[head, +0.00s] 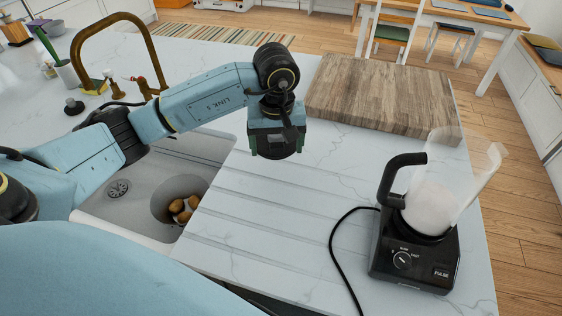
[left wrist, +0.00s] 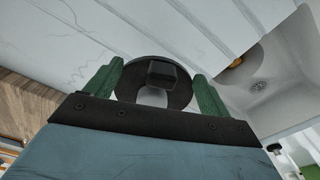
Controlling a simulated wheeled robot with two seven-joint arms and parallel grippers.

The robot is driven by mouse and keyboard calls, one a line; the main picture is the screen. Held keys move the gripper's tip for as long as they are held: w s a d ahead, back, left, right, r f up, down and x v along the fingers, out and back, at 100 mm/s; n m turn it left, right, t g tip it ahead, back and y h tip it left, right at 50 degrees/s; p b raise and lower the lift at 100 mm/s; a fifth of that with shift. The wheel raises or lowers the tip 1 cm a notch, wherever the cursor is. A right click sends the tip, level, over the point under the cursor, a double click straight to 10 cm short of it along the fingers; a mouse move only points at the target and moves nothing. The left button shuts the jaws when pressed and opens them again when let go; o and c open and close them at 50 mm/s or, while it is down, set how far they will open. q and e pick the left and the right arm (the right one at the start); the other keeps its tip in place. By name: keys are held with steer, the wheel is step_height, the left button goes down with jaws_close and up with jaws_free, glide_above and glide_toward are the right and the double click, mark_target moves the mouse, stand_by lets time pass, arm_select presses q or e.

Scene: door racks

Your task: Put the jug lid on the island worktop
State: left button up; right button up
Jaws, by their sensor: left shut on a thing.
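The jug lid (left wrist: 150,70) is a round black disc with a raised square knob. In the left wrist view it sits between the two green fingers of my left gripper (left wrist: 155,85), which is shut on it. In the head view my left gripper (head: 277,150) points down above the ribbed part of the white marble island worktop (head: 240,210), right of the sink. The lid is mostly hidden there by the gripper, and its exact height above the worktop is hard to tell. My right gripper is not in view.
A blender (head: 415,250) with a clear, open-topped jug stands at the right, its cable (head: 335,245) lying across the worktop. A wooden board (head: 385,98) lies behind. The sink (head: 130,205) holds a bowl of brown items (head: 182,208). A brass tap (head: 110,25) stands at the left.

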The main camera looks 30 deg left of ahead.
arm_select(q)
step_height(320, 180, down, 6)
steer(key=shift+a+p, duration=0.15)
steer(key=shift+p, duration=0.15)
steer(key=shift+f, duration=1.95)
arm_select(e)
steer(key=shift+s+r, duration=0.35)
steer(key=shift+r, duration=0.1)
arm_select(q)
steer(key=shift+f, duration=0.15)
steer(key=o, duration=0.9)
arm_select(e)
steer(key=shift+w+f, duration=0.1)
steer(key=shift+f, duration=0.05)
